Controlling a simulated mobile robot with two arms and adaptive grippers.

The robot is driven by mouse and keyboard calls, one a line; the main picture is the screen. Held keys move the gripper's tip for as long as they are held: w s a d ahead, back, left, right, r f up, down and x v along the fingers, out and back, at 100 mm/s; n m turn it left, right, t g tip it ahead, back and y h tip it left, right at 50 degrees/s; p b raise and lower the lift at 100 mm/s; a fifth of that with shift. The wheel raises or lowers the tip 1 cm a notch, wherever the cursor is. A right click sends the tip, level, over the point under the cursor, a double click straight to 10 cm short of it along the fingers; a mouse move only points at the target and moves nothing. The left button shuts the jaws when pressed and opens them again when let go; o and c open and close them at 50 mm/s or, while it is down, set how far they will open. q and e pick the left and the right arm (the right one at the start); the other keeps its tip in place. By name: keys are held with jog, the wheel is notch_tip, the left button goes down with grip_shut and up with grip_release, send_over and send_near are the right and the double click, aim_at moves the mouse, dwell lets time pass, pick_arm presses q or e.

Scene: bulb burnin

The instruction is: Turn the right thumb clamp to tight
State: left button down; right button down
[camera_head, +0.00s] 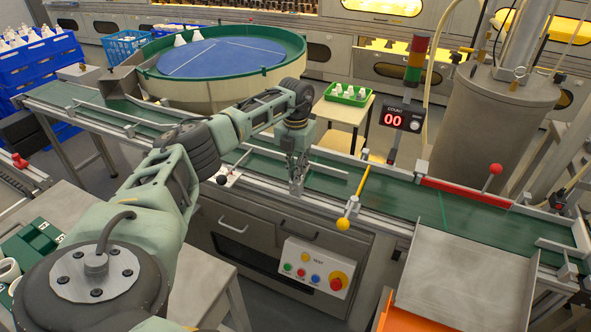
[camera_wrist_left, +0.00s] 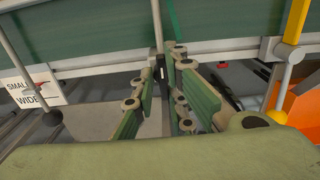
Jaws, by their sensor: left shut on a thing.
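My left gripper (camera_head: 297,187) is at the near edge of the green conveyor, fingers pointing down at the rail. In the left wrist view the gripper (camera_wrist_left: 168,62) has its fingertips closed around a small dark upright piece (camera_wrist_left: 160,72) at the rail, which looks like the thumb clamp. The fingers hide most of it, so I cannot tell its turn position. My right gripper is not in view.
A black-knobbed lever (camera_head: 222,179) with a SMALL/WIDE label (camera_wrist_left: 32,90) is left of the gripper. A yellow lever (camera_head: 359,190) stands close to its right. A button box (camera_head: 316,268) is below. The conveyor belt (camera_head: 400,196) is empty to the right.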

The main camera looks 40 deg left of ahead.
pick_arm(q)
jog(key=shift+m, duration=0.3)
jog(key=shift+r+m, duration=0.1)
jog(key=shift+m, duration=0.4)
jog(key=m, duration=0.2)
jog(key=shift+w+m+p, duration=0.1)
jog(key=shift+m+p, duration=0.2)
jog(key=shift+p, duration=0.05)
jog(key=m, duration=0.6)
jog(key=shift+w, duration=0.1)
jog(key=m, duration=0.3)
jog(key=shift+m, duration=0.4)
jog(key=shift+w+m, duration=0.1)
jog(key=shift+m, duration=1.8)
